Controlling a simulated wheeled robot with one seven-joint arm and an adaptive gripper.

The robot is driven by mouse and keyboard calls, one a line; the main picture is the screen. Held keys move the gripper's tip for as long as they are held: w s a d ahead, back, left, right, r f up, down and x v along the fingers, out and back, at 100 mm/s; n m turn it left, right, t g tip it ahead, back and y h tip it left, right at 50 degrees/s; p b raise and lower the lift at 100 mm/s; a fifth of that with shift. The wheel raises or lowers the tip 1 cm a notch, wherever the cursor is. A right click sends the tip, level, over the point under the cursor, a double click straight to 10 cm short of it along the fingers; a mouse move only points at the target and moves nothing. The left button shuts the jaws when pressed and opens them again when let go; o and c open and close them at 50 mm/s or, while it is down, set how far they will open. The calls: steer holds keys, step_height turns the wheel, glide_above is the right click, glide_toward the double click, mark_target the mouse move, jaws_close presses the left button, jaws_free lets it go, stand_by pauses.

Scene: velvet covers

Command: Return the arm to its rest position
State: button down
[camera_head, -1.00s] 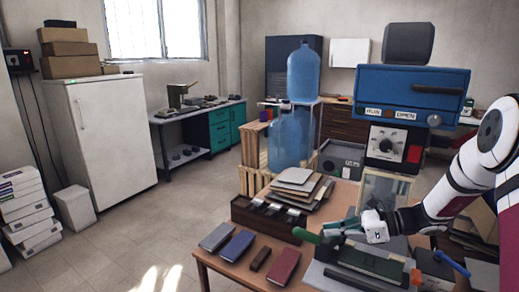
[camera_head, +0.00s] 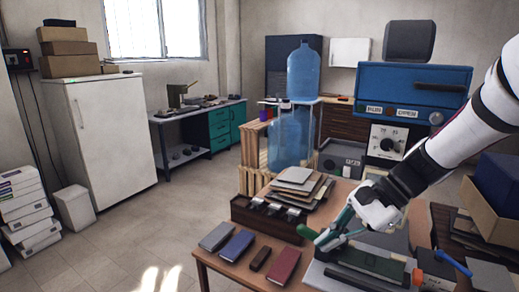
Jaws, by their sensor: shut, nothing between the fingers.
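My arm comes in from the right edge, with a white upper link and a dark forearm section, and reaches down to the left over the table. My gripper (camera_head: 334,233), with a white body and greenish fingers, is shut and empty. It is low over the near table, by the green-handled device (camera_head: 307,232) and the dark green block (camera_head: 370,262). Whether the fingertips touch anything cannot be told.
On the wooden table (camera_head: 222,268) lie grey, blue and red covers and a dark tray (camera_head: 262,216) with a stack of boards behind it. A blue oven-like machine (camera_head: 405,92) stands behind. An open cardboard box (camera_head: 486,215) is at right.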

steer(key=s+d+r+n+t+h, duration=0.2)
steer(key=s+d+r+n+h, duration=0.15)
steer(key=s+n, duration=0.4)
steer(key=s+d+r+n+t+h, duration=0.25)
steer(key=s+n+h, duration=0.25)
steer(key=s, duration=0.6)
steer(key=w+d+f+m+t+p, duration=0.1)
steer(key=w+d+m+t+p, duration=0.2)
steer(key=w, duration=0.8)
steer(key=w+d+m+t+p, duration=0.15)
steer(key=w+m+p, duration=0.3)
steer(key=w, duration=0.55)
steer(key=w+a+f+y+p, duration=0.1)
steer(key=w+a+f, duration=0.2)
steer(key=w+f, duration=0.3)
steer(key=w+a+f+m+t+y+p, duration=0.1)
steer(key=w+a+f+p, duration=0.1)
steer(key=w+a+f, duration=0.2)
steer(key=shift+w+f+m+y, duration=0.35)
steer(key=shift+w+f, duration=0.75)
steer(key=shift+f, duration=0.85)
